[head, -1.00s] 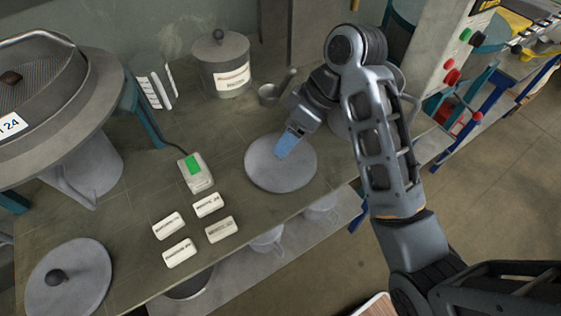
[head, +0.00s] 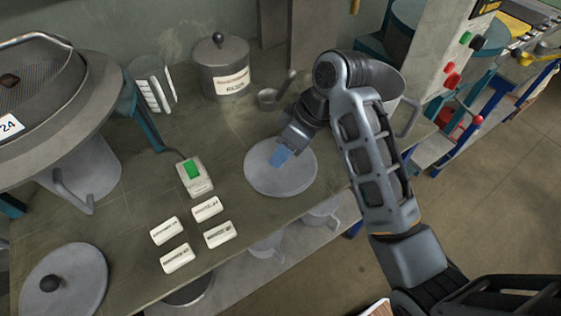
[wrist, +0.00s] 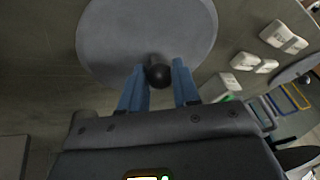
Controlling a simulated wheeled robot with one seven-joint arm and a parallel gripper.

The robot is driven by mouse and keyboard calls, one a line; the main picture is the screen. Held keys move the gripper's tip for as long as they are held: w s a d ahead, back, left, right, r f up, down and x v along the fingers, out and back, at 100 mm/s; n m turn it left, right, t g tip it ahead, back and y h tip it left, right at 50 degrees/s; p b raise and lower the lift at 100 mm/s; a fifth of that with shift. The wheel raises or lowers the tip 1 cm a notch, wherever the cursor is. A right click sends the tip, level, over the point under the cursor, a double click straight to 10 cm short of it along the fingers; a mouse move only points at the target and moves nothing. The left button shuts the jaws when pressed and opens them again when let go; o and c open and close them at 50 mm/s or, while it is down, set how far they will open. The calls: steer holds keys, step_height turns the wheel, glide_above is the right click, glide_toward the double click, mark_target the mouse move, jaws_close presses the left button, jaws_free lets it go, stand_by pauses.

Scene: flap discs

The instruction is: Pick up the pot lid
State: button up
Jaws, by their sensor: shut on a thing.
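A round grey pot lid (head: 268,181) lies on the workbench in the head view. It also shows in the wrist view (wrist: 115,35), with a dark round knob (wrist: 157,73) at its near side. My gripper (head: 281,158) comes down over the lid from the upper right. In the wrist view my gripper's blue fingers (wrist: 159,70) stand on either side of the knob and are shut on it. The hand hides the knob in the head view. A second grey lid with a dark knob (head: 63,290) lies at the lower left.
A lidded grey pot (head: 222,70) and a small ladle-like cup (head: 270,97) stand behind the lid. A green-switch box (head: 194,176) and several white labelled blocks (head: 207,209) lie to its left. The bench's front edge is close to the lid.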

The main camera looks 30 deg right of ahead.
jaws_close()
steer(key=shift+r, duration=0.1)
steer(key=shift+r, duration=0.55)
step_height(320, 180, up, 8)
steer(key=p, duration=0.5)
steer(key=shift+f, duration=0.1)
steer(key=shift+r, duration=0.4)
steer(key=shift+p, duration=0.3)
